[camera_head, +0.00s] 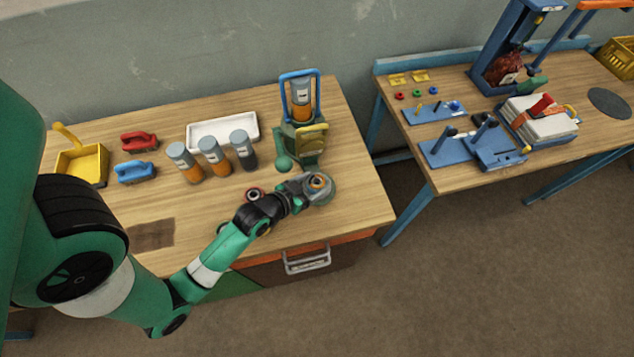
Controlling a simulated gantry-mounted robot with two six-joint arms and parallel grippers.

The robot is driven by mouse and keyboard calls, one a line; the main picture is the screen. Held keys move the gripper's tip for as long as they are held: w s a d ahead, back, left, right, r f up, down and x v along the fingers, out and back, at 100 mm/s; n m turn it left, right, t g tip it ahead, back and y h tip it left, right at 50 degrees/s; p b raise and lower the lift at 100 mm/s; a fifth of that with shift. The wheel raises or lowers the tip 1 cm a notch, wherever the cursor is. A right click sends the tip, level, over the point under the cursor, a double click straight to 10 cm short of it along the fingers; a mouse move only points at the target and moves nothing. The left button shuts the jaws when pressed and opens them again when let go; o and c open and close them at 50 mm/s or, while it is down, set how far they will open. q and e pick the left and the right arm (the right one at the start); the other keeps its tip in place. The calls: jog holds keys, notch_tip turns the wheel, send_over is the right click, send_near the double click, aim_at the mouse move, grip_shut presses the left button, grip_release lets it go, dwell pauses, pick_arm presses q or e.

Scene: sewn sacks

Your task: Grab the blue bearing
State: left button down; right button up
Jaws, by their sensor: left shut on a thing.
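My left gripper (305,188) reaches in from the left, low over the front right of the near table. It is shut on a small round part with an orange middle (319,183), at a grey-green round base (327,194). The gripper hides part of it, and I cannot tell whether it is a bearing. A red-rimmed ring (254,194) lies just left of the gripper. A small blue ring (433,90), perhaps the blue bearing, lies on the far right table beside a green ring (417,93) and a red ring (399,96). My right gripper is not in view.
On the near table (366,205) stand several orange and dark canisters (214,157), a white tray (222,133), brushes (138,141), a yellow dustpan (82,165) and a green device with a blue handle (300,110). A floor gap separates the right table (450,180).

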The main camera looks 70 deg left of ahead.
aim_at(314, 184)
pick_arm(q)
jog(key=shift+r, duration=0.1)
jog(key=shift+r, duration=0.5)
notch_tip(314, 184, up, 3)
jog(key=shift+f+p, duration=0.15)
jog(key=shift+p, duration=0.7)
jog(key=w+d+r+p, duration=0.8)
jog(key=d+r+p, duration=0.1)
jog(key=d+p, duration=0.1)
jog(key=shift+d, duration=0.75)
